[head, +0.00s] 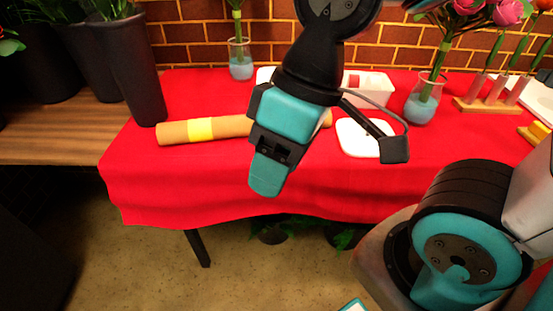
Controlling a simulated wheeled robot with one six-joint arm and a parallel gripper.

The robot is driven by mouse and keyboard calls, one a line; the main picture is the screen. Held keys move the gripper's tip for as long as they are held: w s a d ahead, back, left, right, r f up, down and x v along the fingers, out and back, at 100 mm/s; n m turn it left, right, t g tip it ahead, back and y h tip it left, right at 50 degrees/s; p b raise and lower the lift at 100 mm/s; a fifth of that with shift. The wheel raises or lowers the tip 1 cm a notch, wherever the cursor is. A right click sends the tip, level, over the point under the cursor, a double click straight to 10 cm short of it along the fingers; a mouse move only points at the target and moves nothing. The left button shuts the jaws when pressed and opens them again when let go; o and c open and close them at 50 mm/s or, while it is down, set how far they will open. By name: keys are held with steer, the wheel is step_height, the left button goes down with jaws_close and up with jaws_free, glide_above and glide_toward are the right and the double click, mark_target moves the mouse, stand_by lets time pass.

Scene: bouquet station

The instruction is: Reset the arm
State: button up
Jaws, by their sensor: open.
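My gripper (330,163) hangs over the front part of the red-covered table (225,195) in the head view. Its jaws are wide apart, and I see nothing held between them. My arm comes down from the top of the picture and hides part of the table behind it. From this one view I cannot tell how high the gripper is above the cloth.
A brown roll with a yellow band (201,129) lies left of my gripper. A white plate (352,137) is partly hidden behind it. Glass vases (241,68) (421,108) and a wooden rack (485,108) stand further back. A tall dark pot (137,80) stands left.

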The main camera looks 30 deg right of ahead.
step_height(320, 180, up, 14)
steer(key=p, duration=1.3)
steer(key=shift+f, duration=0.25)
steer(key=shift+w+f, duration=0.1)
steer(key=shift+f, duration=0.1)
steer(key=shift+c, duration=0.4)
steer(key=shift+d, duration=0.1)
